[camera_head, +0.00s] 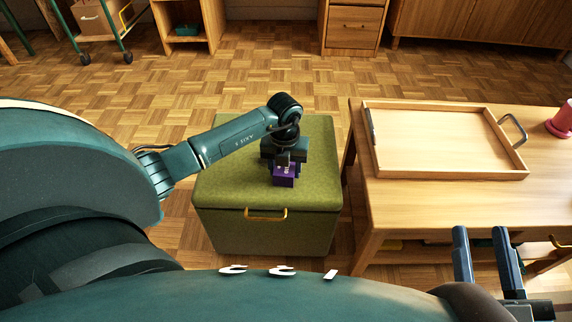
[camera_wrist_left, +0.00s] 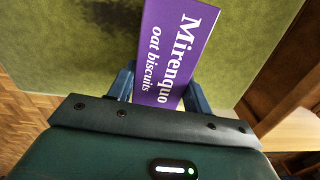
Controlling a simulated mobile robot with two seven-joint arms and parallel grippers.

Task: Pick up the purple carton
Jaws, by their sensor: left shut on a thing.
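The purple carton (camera_head: 284,179) is on or just above the green ottoman (camera_head: 225,187); I cannot tell whether it touches the top. My left gripper (camera_head: 284,167) reaches down over it and is shut on it. In the left wrist view the carton (camera_wrist_left: 172,50) shows white lettering, "Mirenquo oat biscuits", and sits between the two blue fingers (camera_wrist_left: 160,90). My right gripper (camera_head: 480,255) is at the lower right in the head view, its two fingers apart with nothing between them.
A wooden table (camera_head: 365,215) stands right of the ottoman, with an empty wooden tray (camera_head: 445,143) on it and a pink object (camera_head: 562,120) at its right edge. A wooden drawer cabinet (camera_head: 352,28) stands behind. Parquet floor (camera_head: 240,75) is clear behind the ottoman.

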